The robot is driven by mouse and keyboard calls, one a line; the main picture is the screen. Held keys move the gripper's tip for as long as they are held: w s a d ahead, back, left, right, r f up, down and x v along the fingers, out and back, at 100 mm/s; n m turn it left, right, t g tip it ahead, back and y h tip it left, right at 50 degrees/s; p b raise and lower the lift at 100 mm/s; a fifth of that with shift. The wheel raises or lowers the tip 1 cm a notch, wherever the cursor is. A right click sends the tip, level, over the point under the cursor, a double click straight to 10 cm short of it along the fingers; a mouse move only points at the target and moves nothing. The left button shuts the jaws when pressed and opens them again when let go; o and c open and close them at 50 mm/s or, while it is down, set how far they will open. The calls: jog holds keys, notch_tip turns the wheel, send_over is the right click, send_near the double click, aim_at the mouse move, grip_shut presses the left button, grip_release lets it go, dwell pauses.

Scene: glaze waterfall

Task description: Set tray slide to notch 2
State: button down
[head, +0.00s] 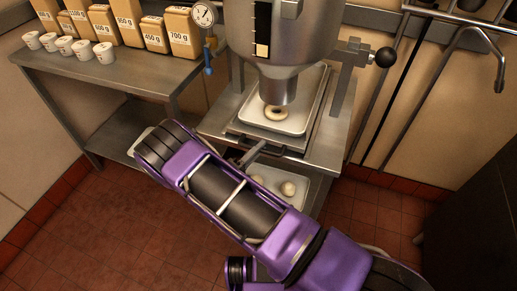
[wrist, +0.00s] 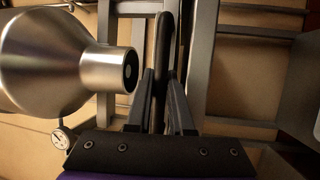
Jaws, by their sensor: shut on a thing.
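The tray (head: 290,122) sits on the tray slide (head: 238,128) under the hopper's spout, with a ring-shaped piece of dough (head: 276,113) on it. A grey bar (head: 252,153) sticks out from the front of the slide toward my arm. In the wrist view my gripper (wrist: 163,80) is shut on a dark, rounded upright bar (wrist: 163,42), which looks like the slide's handle. In the head view my purple arm covers most of the gripper. I cannot make out the notches or which one the slide is at.
The metal hopper (head: 280,45) hangs over the tray; its spout also shows in the wrist view (wrist: 112,70). A lower tray with dough balls (head: 288,188) is below. A side table (head: 130,72) holds labelled bags and cups. A black-knobbed lever (head: 383,57) is at right.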

dwell(0.8)
jog(key=s+a+b, duration=0.1)
jog(key=s+a, duration=0.3)
jog(key=s, duration=0.6)
jog(key=shift+s, duration=0.2)
jog(key=c, duration=1.1)
grip_release()
jog(key=shift+d, duration=0.1)
jog(key=b+v, duration=0.2)
jog(key=v, duration=1.5)
jog(key=shift+s, duration=0.15)
